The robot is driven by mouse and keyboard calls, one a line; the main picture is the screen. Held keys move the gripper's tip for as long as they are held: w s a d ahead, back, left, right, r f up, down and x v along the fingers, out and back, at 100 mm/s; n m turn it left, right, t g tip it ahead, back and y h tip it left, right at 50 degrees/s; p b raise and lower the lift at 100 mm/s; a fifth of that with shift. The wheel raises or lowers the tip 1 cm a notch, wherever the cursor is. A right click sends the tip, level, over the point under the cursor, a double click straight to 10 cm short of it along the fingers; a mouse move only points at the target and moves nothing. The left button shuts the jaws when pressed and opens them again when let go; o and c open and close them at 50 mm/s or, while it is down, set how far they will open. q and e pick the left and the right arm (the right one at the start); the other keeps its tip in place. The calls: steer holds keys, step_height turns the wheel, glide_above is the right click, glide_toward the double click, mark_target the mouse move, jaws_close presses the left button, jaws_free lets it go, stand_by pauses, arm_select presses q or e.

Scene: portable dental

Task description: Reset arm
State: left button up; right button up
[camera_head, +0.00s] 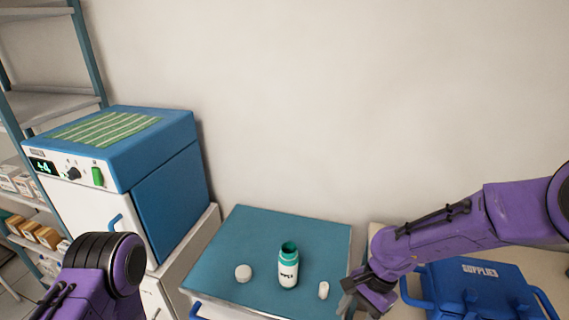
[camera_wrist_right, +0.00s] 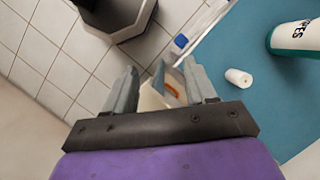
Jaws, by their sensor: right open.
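My right gripper (camera_head: 358,298) is at the right front edge of the teal-topped cart (camera_head: 230,235). In the right wrist view my right gripper (camera_wrist_right: 160,84) is open, its fingers apart. A pale object with an orange mark (camera_wrist_right: 168,92) shows between or beyond the fingers; I cannot tell which. My left arm shows at the lower left of the head view, its gripper out of frame.
On the cart stand an open green-and-white bottle (camera_head: 288,268), a white round cap (camera_head: 243,273) and a small white cylinder (camera_head: 323,290). A blue supplies case (camera_head: 480,285) is at right, a blue cabinet unit (camera_head: 165,190) at left. Shelving (camera_head: 45,105) is far left.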

steer(key=s+d+f+t+h, duration=0.15)
steer(key=s+f, duration=0.25)
steer(key=f, duration=0.4)
steer(key=s+d+f+t+h, duration=0.1)
steer(key=s+d+f, duration=0.2)
steer(key=f, duration=0.5)
arm_select(q)
steer(key=f+b, duration=0.4)
steer(key=shift+w+f, duration=0.1)
steer(key=shift+w, duration=0.3)
arm_select(e)
steer(key=s+d+f+n+t+h, duration=0.3)
steer(key=s+d+f, duration=0.3)
steer(key=s+d, duration=0.4)
steer(key=s+n+h, duration=0.1)
steer(key=s, duration=0.1)
steer(key=shift+s+f, duration=0.3)
steer(key=shift+f, duration=0.1)
